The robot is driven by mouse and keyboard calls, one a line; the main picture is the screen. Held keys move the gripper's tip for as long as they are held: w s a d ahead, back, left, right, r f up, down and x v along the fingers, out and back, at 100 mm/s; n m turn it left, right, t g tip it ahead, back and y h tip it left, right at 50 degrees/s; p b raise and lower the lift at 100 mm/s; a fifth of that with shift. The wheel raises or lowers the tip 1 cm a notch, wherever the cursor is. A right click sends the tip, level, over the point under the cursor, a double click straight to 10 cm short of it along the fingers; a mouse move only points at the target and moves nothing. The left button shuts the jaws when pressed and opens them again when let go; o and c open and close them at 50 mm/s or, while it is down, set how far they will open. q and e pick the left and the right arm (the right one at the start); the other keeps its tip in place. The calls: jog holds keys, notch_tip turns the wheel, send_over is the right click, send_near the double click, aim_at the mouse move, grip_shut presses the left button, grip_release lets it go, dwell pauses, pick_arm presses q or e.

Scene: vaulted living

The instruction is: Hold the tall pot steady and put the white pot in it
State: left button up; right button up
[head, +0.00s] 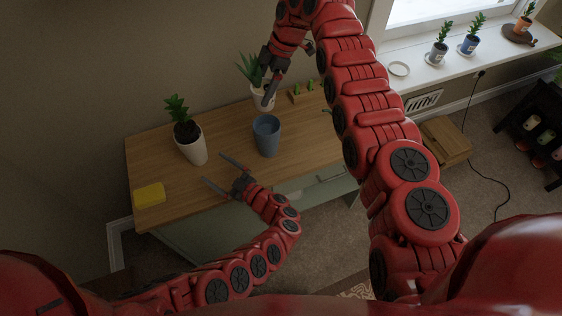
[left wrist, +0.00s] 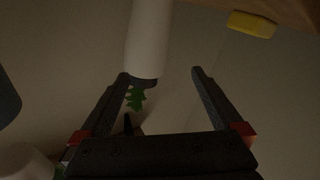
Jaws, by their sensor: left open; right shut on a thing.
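The grey-blue pot (head: 266,137), which looks empty and is the likely tall pot, stands upright on the wooden table. It also shows at the left edge of the left wrist view (left wrist: 8,101). The white pot (head: 260,102) with a spiky plant is behind it, at my right gripper (head: 267,88), which is shut on it. I cannot tell whether it is lifted. My left gripper (head: 213,168) is open and empty over the table front, left of the grey-blue pot and apart from it. In the left wrist view its open fingers (left wrist: 160,76) point toward another white planter.
That white planter (head: 193,150) with a leafy plant stands at the table's left, near my left fingertips. A yellow block (head: 149,194) lies at the front left corner. Bare table (head: 230,128) lies between the planter and the grey-blue pot.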

aim_at(272, 151)
pick_arm(q)
jog(key=d+m+h, duration=0.1)
jog(key=d, duration=0.1)
jog(key=w+d+f+m+h, duration=0.1)
jog(key=d, duration=0.2)
jog(key=d+f+m+h, duration=0.1)
jog(key=d, duration=0.2)
jog(key=shift+w+d+f+m, duration=0.1)
jog(key=shift+w+f+m, duration=0.1)
jog(key=shift+w+m, duration=0.1)
jog(key=d+m+h, duration=0.2)
jog(key=d, duration=0.1)
jog(key=d+m+h, duration=0.2)
jog(key=d, duration=0.2)
jog(key=d+m+t+h, duration=0.1)
jog(key=d+m+h, duration=0.1)
jog(key=d, duration=0.2)
jog(key=shift+w+d+r+h, duration=0.15)
jog(key=shift+w+r+h, duration=0.15)
jog(key=x, duration=0.9)
jog(key=shift+w+f, duration=0.1)
jog(key=shift+w, duration=0.05)
jog(key=shift+w+f, duration=0.2)
jog(key=shift+w, duration=0.05)
jog(key=shift+w+a+f, duration=0.1)
jog(key=shift+w+a, duration=0.1)
jog(key=shift+w, duration=0.25)
jog(key=shift+w+a+f, duration=0.1)
jog(key=shift+w+a, duration=0.15)
jog(key=shift+w, duration=0.15)
